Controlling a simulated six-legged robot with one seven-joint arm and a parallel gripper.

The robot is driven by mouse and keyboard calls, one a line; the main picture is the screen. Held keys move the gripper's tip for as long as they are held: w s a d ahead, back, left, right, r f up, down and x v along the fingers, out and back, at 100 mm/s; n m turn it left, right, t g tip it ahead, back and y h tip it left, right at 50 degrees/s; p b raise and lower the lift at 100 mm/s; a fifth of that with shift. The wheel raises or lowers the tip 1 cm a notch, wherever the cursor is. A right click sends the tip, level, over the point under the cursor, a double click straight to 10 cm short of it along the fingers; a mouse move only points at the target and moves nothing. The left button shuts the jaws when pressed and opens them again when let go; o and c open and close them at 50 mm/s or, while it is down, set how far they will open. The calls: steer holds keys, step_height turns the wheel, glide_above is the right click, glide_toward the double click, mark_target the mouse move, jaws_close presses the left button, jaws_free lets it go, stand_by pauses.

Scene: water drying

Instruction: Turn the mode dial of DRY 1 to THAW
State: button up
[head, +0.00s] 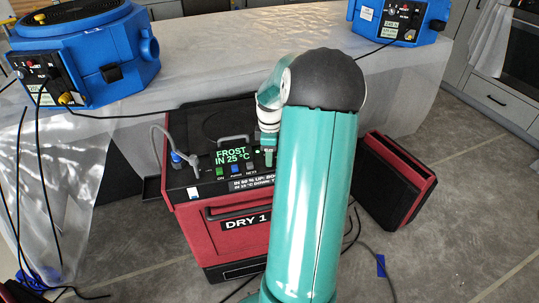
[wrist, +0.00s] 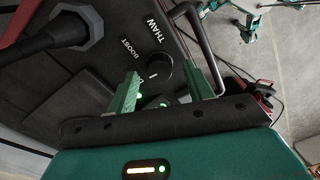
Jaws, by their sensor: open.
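DRY 1 (head: 243,221) is a red and black machine in front of the covered table in the head view. Its green display reads "FROST IN 25 °C". In the wrist view, the black mode dial (wrist: 157,75) has a small white mark. The labels THAW and BOOST show beside it, and a third label starting with D is partly hidden by a finger. My gripper (wrist: 162,72) is open, with one green finger on either side of the dial; I cannot tell whether they touch it. In the head view, my gripper (head: 268,156) is over the right of the panel, hiding the dial.
A bar handle (wrist: 195,40) stands close to the right finger. Blue machines (head: 85,60) (head: 398,20) sit on the table (head: 215,65). A red-black box (head: 395,180) and cables lie to the right.

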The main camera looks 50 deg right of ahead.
steer(key=shift+f, duration=0.65)
steer(key=shift+w, duration=0.1)
steer(key=c, duration=1)
